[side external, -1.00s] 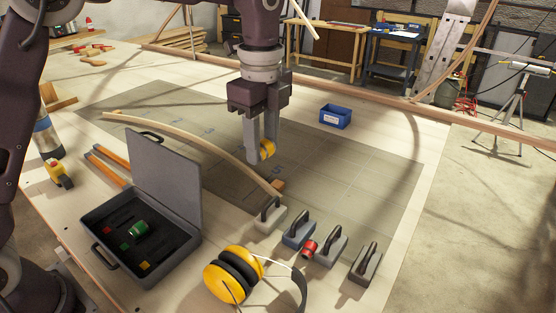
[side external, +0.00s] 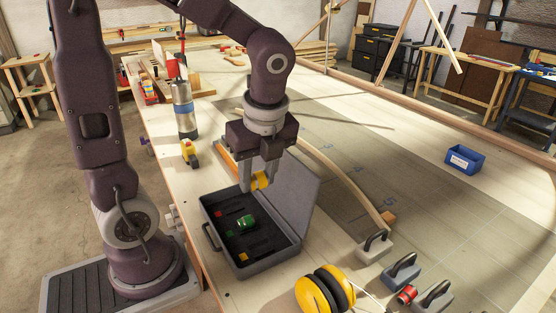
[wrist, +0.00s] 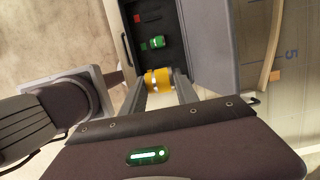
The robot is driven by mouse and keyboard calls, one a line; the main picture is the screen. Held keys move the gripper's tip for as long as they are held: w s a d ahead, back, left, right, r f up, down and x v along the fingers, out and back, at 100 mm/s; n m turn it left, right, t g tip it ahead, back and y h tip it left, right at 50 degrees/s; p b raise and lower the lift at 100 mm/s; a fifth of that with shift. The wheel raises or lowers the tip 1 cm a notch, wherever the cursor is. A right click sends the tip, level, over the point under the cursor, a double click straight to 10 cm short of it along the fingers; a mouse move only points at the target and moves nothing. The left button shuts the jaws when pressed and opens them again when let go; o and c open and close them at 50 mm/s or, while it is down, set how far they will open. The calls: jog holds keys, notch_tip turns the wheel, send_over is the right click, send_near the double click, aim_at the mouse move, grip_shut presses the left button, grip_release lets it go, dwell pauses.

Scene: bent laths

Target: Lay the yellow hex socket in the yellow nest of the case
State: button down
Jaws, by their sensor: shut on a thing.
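My gripper (side external: 259,181) is shut on the yellow hex socket (side external: 262,181) and holds it above the open grey case (side external: 265,267). In the wrist view the yellow socket (wrist: 158,81) lies between my fingertips (wrist: 159,86), with the case below it. The case's dark insert has a yellow mark (side external: 243,257) near its front edge and a red mark (side external: 217,214) near the other end. A green socket (side external: 246,222) lies in the middle of the insert. The outline of the yellow nest is too dark to make out, and in the wrist view it is hidden.
The raised lid (side external: 297,194) stands on the right side of the case. Yellow ear defenders (side external: 318,290) lie in front. Several handled blocks and a red socket (side external: 406,295) are at the lower right. A bent lath (side external: 345,180) runs behind the lid.

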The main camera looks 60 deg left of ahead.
send_near(260, 247)
jog(key=x, duration=0.5)
jog(key=shift+a, duration=0.1)
jog(key=shift+f, duration=0.65)
dwell(0.7)
jog(key=c, duration=0.8)
grip_release()
jog(key=shift+c, duration=0.2)
jog(key=shift+r, duration=0.1)
jog(key=a+v, duration=0.1)
jog(key=v, duration=0.5)
jog(key=shift+a+r, duration=0.25)
jog(key=shift+r, duration=0.25)
